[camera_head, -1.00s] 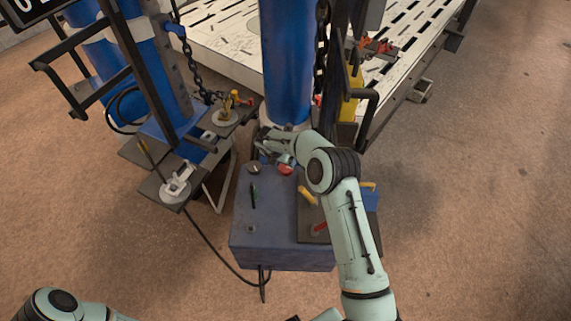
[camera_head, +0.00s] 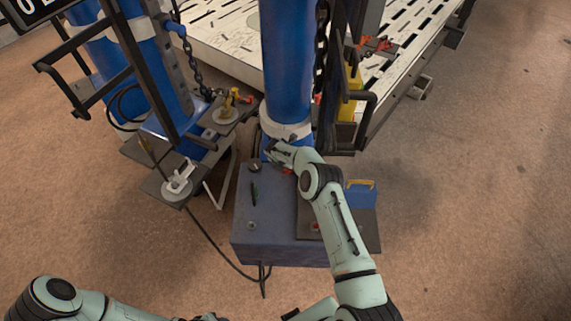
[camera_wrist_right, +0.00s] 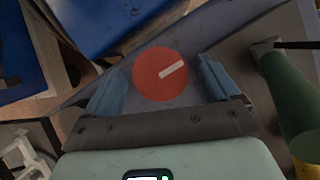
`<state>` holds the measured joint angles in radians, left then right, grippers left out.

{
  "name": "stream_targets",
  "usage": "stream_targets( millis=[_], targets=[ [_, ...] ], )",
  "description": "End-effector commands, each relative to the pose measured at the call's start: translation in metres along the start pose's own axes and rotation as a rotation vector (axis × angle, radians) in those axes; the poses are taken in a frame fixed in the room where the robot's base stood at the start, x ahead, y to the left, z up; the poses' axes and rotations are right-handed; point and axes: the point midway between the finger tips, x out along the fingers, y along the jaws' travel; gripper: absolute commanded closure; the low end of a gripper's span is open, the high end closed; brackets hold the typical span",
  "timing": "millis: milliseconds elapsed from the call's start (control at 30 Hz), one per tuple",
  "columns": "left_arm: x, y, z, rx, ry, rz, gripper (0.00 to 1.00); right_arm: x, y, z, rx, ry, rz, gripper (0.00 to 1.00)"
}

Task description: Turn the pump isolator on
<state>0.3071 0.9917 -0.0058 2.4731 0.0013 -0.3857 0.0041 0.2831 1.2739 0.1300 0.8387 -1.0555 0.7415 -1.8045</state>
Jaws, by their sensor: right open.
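The pump isolator appears to be the red round knob with a white bar; in the right wrist view the knob (camera_wrist_right: 160,74) lies between my two fingers, its bar slanting up to the right. My right gripper (camera_wrist_right: 162,64) is open around it, with a gap on both sides. In the head view a sliver of the red knob (camera_head: 288,171) shows on the blue box (camera_head: 270,225), beneath my right gripper (camera_head: 274,152), which reaches over the box's far edge. My left arm shows at the lower left; I cannot make out its gripper.
A green cylinder (camera_wrist_right: 288,95) stands close to the right finger in the wrist view. A blue column (camera_head: 288,70) rises just behind the box. A dark plate (camera_head: 362,228) lies at the box's right. Stands with fittings (camera_head: 178,185) are at left. Open floor lies right.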

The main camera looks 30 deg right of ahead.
Motion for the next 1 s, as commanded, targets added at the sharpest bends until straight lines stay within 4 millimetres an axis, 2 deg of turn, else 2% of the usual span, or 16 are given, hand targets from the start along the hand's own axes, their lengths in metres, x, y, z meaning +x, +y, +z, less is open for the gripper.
stream_targets(
  millis=[33,167,200,1000],
  targets=[
    [0.0001,0.0,0.0001,0.0,0.0,0.0,0.57,-0.0001,0.0001,0.0,0.0,0.0,0.0,0.21],
    [0.0,0.0,0.0001,0.0,0.0,0.0,0.57,-0.0003,0.0002,0.0,0.0,0.0,0.0,0.64],
    [0.0,0.0,0.0001,0.0,0.0,0.0,0.57,-0.0003,0.0002,0.0,0.0,0.0,0.0,0.67],
    [-0.0002,0.0001,-0.0001,0.0,0.0,0.0,0.57,-0.0009,0.0008,0.0003,0.001,-0.001,0.001,0.67]
  ],
)
